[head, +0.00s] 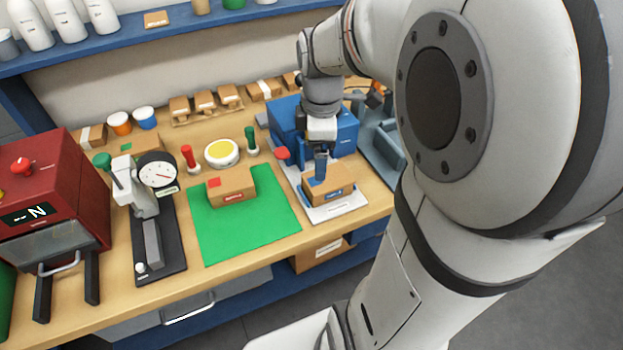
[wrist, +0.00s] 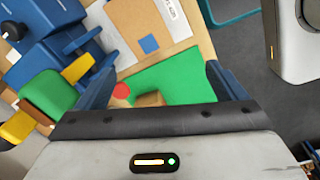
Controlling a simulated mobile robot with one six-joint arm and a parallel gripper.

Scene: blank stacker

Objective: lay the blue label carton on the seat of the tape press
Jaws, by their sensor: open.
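The blue label carton (head: 335,187), a brown box with a blue square on top, lies on a pale plate (head: 338,211) in front of a blue machine (head: 345,132). This machine appears to be the tape press, and the plate its seat. In the wrist view the carton (wrist: 130,22) lies beyond my fingers, with the plate's edge (wrist: 182,30) beside it. My gripper (head: 320,165) is above the carton in the head view. Its blue fingers (wrist: 165,88) are apart with nothing held between them. The carton's underside is hidden.
A red label carton (head: 234,187) sits on a green mat (head: 240,235) to the left. A dial gauge stand (head: 150,205) and a red machine (head: 55,190) stand farther left. A yellow-topped round tub (head: 222,152) and small stamps stand behind the mat. The mat's front is clear.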

